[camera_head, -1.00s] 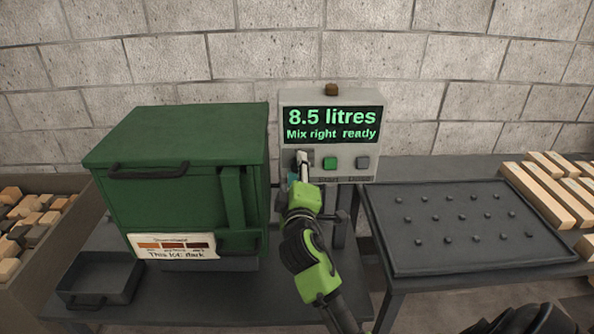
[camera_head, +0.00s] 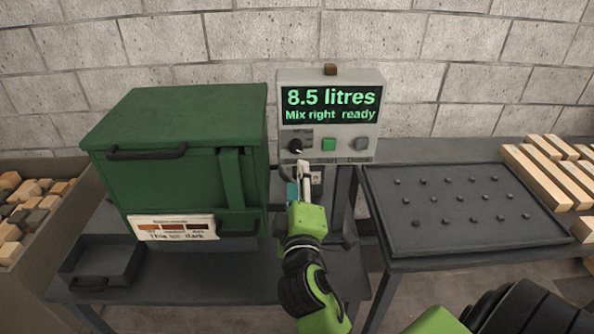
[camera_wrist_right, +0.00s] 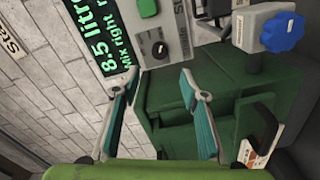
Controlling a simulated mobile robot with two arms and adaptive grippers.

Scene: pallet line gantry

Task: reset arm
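My right gripper (camera_head: 300,170) is just below the front of the grey control box (camera_head: 287,76), in the middle of the head view. In the right wrist view its two fingers (camera_wrist_right: 160,80) are spread apart with nothing between them. The black dial (camera_head: 295,145) sits beyond the fingertips, and it also shows in the wrist view (camera_wrist_right: 160,50). The fingers look clear of it. The box's screen (camera_head: 331,104) reads "8.5 litres" and "Mix right ready". My left gripper is not in view.
A green button (camera_head: 329,144) and a grey button (camera_head: 361,144) are right of the dial. A green cabinet (camera_head: 180,120) stands left, above a small dark tray (camera_head: 100,268). A studded dark tray (camera_head: 460,240) is right, near wooden planks (camera_head: 540,180). A blue knob (camera_wrist_right: 283,32) shows in the wrist view.

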